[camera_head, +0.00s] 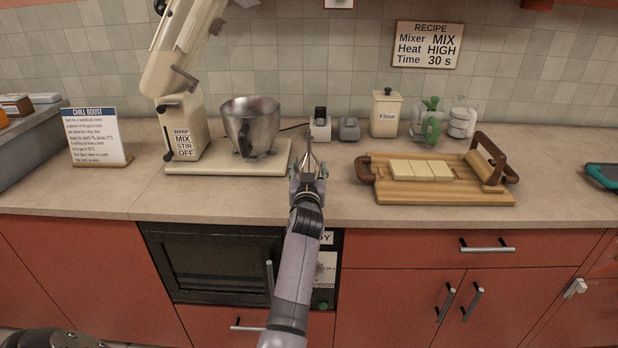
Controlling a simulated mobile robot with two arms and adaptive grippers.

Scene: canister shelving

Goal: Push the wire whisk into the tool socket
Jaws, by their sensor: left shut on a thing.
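My left gripper (308,171) is over the front of the counter, shut on the wire whisk (309,146). Only a thin upper part of the whisk shows above the fingers; the rest is hidden or too small to make out. A cream stand mixer (184,115) stands to the left with its head (185,40) tilted up and partly cut off by the top edge. I cannot make out its tool socket clearly. A metal bowl (250,122) sits on the mixer base, left of the gripper and apart from it.
Right of the gripper is a wooden board (440,190) with pale blocks. Behind are small appliances (320,126), a flour canister (385,114) and a green-handled item (431,125). A sign (95,136) stands at left.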

